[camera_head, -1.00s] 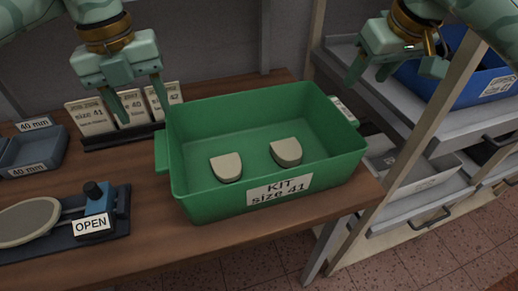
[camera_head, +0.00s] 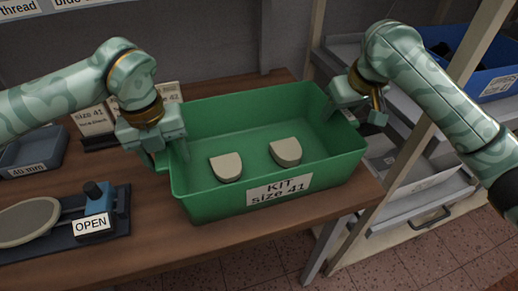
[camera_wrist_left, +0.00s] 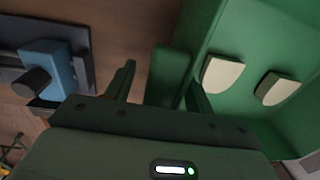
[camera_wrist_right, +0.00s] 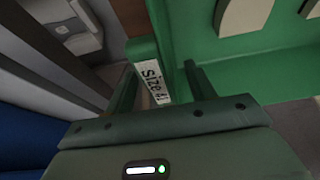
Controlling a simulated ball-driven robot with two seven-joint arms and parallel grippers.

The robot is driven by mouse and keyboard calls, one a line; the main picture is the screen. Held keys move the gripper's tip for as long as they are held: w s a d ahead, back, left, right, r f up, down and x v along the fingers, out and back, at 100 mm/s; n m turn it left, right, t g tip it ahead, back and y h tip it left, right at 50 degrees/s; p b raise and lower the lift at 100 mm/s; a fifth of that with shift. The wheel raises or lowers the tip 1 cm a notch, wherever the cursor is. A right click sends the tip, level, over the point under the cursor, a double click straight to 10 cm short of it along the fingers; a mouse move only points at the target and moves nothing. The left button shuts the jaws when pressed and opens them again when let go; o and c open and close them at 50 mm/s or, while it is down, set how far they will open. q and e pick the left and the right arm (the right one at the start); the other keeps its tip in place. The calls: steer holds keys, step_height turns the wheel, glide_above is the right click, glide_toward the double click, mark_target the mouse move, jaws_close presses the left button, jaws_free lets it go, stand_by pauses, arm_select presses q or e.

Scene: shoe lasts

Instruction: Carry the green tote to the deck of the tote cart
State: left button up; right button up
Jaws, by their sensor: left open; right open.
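The green tote (camera_head: 217,205) stands upright on the wooden bench, labelled "KIT size 41", with two pale rounded pieces (camera_head: 226,166) inside. My left gripper (camera_head: 168,158) is open at its left end. In the left wrist view the left handle (camera_wrist_left: 166,75) lies between my open fingers. My right gripper (camera_head: 352,110) is open at the right end. In the right wrist view the labelled right handle (camera_wrist_right: 150,70) lies between the fingers. I see no closing on either handle. I cannot tell which thing is the tote cart.
A grey tiered rack (camera_head: 415,135) stands right of the bench, with a blue tote (camera_head: 480,75) on its upper level. A wooden post rises between. Left on the bench are a fixture marked OPEN (camera_head: 90,225), size cards (camera_head: 92,122) and a grey bin (camera_head: 35,150).

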arm_select(q)
jaws_close()
arm_select(e)
jaws_close()
